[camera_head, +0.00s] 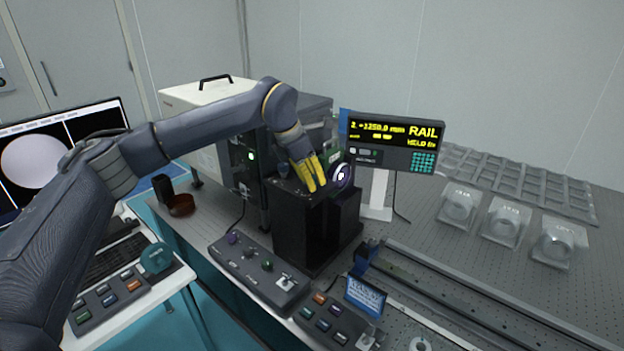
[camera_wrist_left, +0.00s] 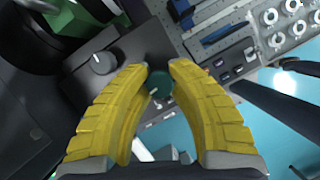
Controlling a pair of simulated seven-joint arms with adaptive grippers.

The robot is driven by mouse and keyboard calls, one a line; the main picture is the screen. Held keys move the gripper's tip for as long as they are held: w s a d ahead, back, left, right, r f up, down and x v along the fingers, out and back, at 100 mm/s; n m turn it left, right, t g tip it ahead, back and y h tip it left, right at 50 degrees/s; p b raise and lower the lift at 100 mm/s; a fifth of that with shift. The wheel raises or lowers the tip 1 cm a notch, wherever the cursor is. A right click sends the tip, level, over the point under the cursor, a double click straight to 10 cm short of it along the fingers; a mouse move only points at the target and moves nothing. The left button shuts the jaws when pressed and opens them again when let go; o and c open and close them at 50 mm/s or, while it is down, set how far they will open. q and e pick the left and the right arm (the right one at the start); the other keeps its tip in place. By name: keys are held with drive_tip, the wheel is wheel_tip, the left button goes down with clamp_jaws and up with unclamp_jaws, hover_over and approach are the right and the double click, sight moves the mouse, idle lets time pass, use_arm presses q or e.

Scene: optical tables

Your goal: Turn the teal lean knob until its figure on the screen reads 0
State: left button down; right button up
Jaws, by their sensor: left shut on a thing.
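The teal knob (camera_wrist_left: 158,84) sits between the two yellow fingers of my left gripper (camera_wrist_left: 157,68) in the left wrist view, with a pale mark on its face. In the head view my left gripper (camera_head: 316,182) points down at the top of a black mount (camera_head: 290,215), and its fingers hide the knob there. The monitor (camera_head: 50,150) at the left shows a large pale disc; I can read no lean figure on it. My right gripper is not in view.
A grey knob (camera_wrist_left: 103,62) is beside the teal one. A round lens (camera_head: 343,175) is right of my fingers. A rail display (camera_head: 392,140) stands behind. A control box (camera_head: 258,272) lies in front, and a long rail (camera_head: 450,290) runs right. A teal dial (camera_head: 156,257) sits at left.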

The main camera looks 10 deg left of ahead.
use_arm(q)
drive_tip(key=shift+m+g, duration=0.3)
drive_tip(key=shift+m, duration=0.4)
drive_tip(key=c, duration=1.1)
unclamp_jaws()
drive_tip(key=shift+c, duration=0.2)
drive_tip(key=v, duration=1.2)
